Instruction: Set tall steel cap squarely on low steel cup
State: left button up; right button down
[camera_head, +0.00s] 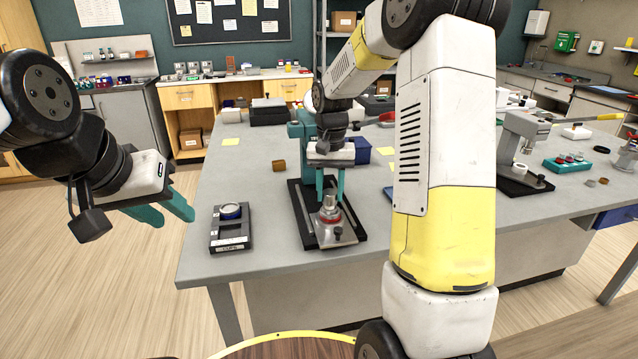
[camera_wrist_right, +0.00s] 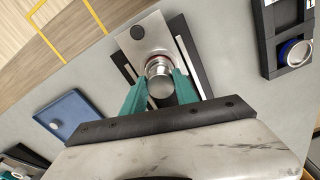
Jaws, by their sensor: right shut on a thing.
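My right gripper (camera_head: 330,192) is shut on the tall steel cap (camera_head: 329,203), directly over the fixture plate. In the right wrist view the cap (camera_wrist_right: 160,86) sits between the two teal fingers (camera_wrist_right: 161,95). The low steel cup (camera_head: 330,218) is under the cap, with a reddish ring around it, on a steel plate (camera_head: 338,237). The cap hides most of the cup, so I cannot tell whether they touch or are apart. My left gripper (camera_head: 165,212) is open and empty, left of the table.
A dark tray (camera_head: 230,243) with a blue-rimmed round piece (camera_head: 231,211) lies left of the fixture. The plate sits on a black base (camera_head: 309,240) with a teal upright (camera_head: 303,150). A blue box (camera_head: 361,150) stands behind. A grey press (camera_head: 520,150) stands at right.

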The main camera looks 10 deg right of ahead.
aim_at(330, 193)
jog(key=shift+f, duration=0.65)
jog(key=c, duration=0.9)
grip_release()
notch_tip(330, 193, up, 7)
jog(key=shift+r, duration=0.4)
